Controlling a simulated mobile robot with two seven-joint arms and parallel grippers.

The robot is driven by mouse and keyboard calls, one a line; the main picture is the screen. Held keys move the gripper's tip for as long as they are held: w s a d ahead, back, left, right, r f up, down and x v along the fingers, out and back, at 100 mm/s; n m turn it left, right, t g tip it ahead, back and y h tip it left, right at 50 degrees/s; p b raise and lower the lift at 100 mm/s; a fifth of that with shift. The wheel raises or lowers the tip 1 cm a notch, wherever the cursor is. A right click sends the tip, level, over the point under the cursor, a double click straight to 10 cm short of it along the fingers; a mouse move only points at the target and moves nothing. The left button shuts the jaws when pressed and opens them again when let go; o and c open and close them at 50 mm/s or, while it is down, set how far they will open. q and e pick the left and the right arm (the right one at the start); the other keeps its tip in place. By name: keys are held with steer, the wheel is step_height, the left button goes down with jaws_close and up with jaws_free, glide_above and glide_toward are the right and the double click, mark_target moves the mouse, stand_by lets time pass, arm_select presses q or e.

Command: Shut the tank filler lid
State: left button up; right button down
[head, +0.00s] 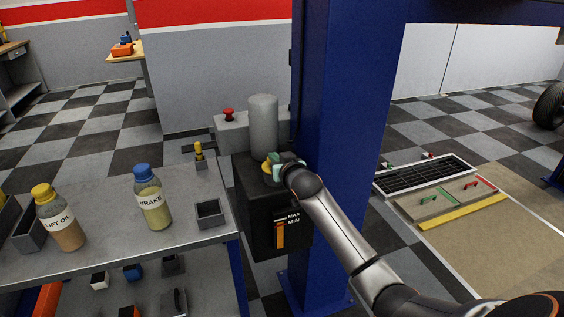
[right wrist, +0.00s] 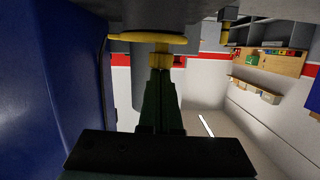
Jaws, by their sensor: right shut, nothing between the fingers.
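The dark tank (head: 258,205) with a MAX/MIN gauge stands beside the blue post. Its yellow filler lid (head: 267,164) is on top, partly hidden by my right gripper (head: 277,171). The right wrist view looks upside down. There the lid (right wrist: 135,37) shows as a yellow disc lying about flat along the grey tank top, with a yellow knob-like part (right wrist: 161,60) at its middle. My right gripper (right wrist: 160,75) is shut and empty, its fingertips at that part. Whether they touch it, and whether the lid is fully seated, I cannot tell. My left gripper is not in view.
The blue post (head: 340,130) rises close to the tank's right. A grey cylinder (head: 264,125) stands just behind it. On the left, a metal bench (head: 110,225) holds a brake bottle (head: 152,200), a lift oil bottle (head: 60,220) and a small dark tray (head: 209,213).

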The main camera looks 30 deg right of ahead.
steer(key=shift+w+f, duration=0.1)
steer(key=shift+r+p, duration=0.5)
steer(key=shift+p, duration=0.15)
step_height(320, 180, up, 4)
steer(key=p, duration=0.3)
steer(key=shift+f, duration=0.1)
steer(key=v, duration=1)
steer(key=shift+f+b, duration=0.35)
steer(key=s+a+f+n+g+y, duration=0.1)
steer(key=s+a+f, duration=0.2)
steer(key=f, duration=0.3)
steer(key=s+a+f+n+y, duration=0.1)
steer(key=s+a+f, duration=0.15)
steer(key=f, duration=0.35)
steer(key=s+a+f+n+g+y, duration=0.1)
steer(key=s+a+f+g+y, duration=0.1)
steer(key=s+a+f, duration=0.5)
steer(key=s+a+f+n+g+y, duration=0.1)
steer(key=s+a+f+n+g, duration=0.1)
steer(key=s+a+f, duration=0.5)
steer(key=s+f, duration=0.5)
steer(key=s, duration=0.4)
steer(key=shift+s+a+f+y, duration=0.2)
steer(key=shift+s+a+y, duration=0.2)
